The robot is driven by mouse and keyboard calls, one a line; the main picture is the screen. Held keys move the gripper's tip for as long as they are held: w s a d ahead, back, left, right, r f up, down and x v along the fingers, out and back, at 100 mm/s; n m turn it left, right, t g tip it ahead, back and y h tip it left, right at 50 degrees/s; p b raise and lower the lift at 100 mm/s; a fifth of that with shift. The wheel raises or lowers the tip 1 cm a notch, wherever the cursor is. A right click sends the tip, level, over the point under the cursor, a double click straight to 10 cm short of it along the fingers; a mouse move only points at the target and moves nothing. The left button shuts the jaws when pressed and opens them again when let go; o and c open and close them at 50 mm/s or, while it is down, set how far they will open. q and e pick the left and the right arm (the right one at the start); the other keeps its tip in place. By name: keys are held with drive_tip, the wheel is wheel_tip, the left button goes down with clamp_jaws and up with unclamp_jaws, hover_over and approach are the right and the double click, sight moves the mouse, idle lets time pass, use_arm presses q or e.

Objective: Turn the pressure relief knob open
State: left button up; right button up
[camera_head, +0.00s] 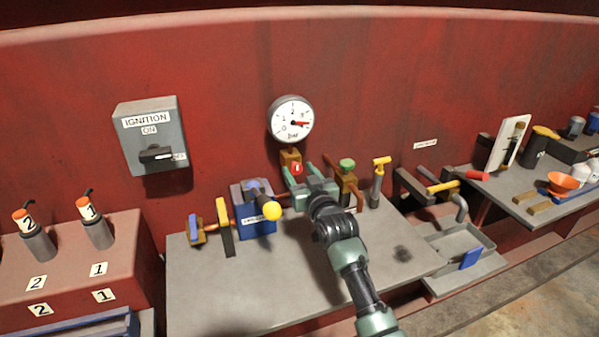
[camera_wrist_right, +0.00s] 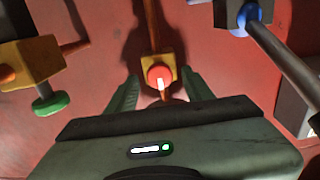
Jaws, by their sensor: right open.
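The red knob (camera_head: 297,168) with a white mark sits on a brass block (camera_head: 290,156) below the round pressure gauge (camera_head: 292,119). My right gripper (camera_head: 307,164) is open close to the knob. In the right wrist view, the red knob (camera_wrist_right: 160,76) shows between the two green fingers (camera_wrist_right: 159,80), with a gap on each side. The knob's white mark points toward the gripper's palm in that view. I cannot tell how deep the fingers reach around it. My left gripper is not in view.
A green knob (camera_head: 347,164) on a brass valve stands just right of the gripper. A yellow T-handle (camera_head: 381,161) stands further right. The grey bench front (camera_head: 240,290) is clear.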

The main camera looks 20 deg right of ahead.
clamp_jaws()
drive_tip(key=shift+n, duration=0.3)
drive_tip(key=n+p, duration=0.1)
drive_tip(key=n, duration=0.1)
drive_tip(key=shift+n, duration=0.4)
drive_tip(key=n+p, duration=0.1)
drive_tip(key=n, duration=0.3)
drive_tip(key=shift+a+n, duration=0.1)
drive_tip(key=shift+n, duration=0.2)
drive_tip(key=n, duration=0.5)
drive_tip(key=shift+a+f, duration=0.1)
drive_tip(key=shift+f+n+p, duration=0.1)
drive_tip(key=shift+n+p, duration=0.35)
drive_tip(key=shift+n, duration=1.95)
